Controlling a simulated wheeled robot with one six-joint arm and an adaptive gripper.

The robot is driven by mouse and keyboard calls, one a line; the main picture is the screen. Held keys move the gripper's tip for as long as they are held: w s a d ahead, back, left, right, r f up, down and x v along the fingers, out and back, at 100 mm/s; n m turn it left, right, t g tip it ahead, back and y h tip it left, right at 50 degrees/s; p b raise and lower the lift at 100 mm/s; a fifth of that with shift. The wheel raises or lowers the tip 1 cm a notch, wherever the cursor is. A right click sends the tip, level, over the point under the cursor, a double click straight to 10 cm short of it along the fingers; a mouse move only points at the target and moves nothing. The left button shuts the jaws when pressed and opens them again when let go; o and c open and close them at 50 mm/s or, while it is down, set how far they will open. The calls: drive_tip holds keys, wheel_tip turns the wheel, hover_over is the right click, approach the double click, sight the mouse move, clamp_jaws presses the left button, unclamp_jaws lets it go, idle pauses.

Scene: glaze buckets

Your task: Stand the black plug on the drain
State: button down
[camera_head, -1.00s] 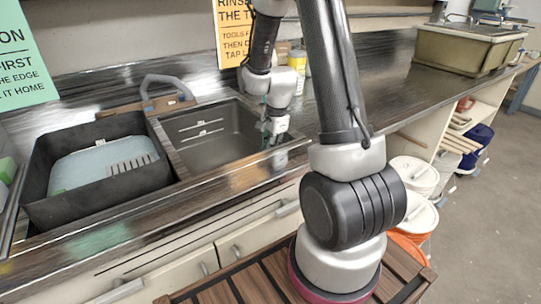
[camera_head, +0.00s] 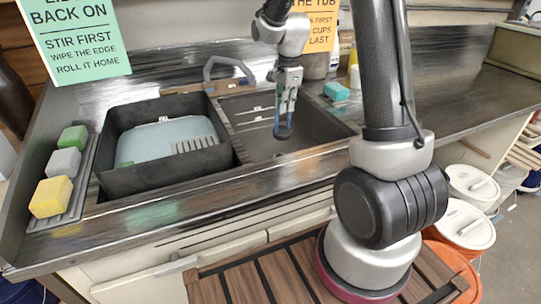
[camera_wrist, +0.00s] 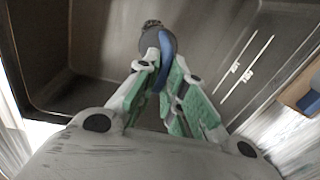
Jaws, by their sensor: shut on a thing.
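My gripper (camera_head: 284,122) is shut on a dark thing with a blue curved part, seemingly the black plug (camera_wrist: 155,43). In the head view, the gripper points down over the right-hand grey sink basin (camera_head: 258,142). In the wrist view, the held thing sits between the green-padded fingertips, above the dark basin (camera_wrist: 95,45). A small speckled dark patch (camera_wrist: 152,23) shows at the plug's far end; I cannot tell whether it is the drain. The drain is not clearly visible in the head view.
A black tub (camera_head: 112,180) with pale blue liquid stands left of the basin. Sponges (camera_head: 64,164) lie on a rack at far left. A teal block (camera_head: 336,91) lies on the counter to the right.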

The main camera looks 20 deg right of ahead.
hover_over(282, 131)
drive_tip(key=shift+m, duration=0.4)
wheel_tip(282, 131, down, 5)
drive_tip(key=shift+f, duration=2.2)
drive_tip(key=c, duration=1.5)
unclamp_jaws()
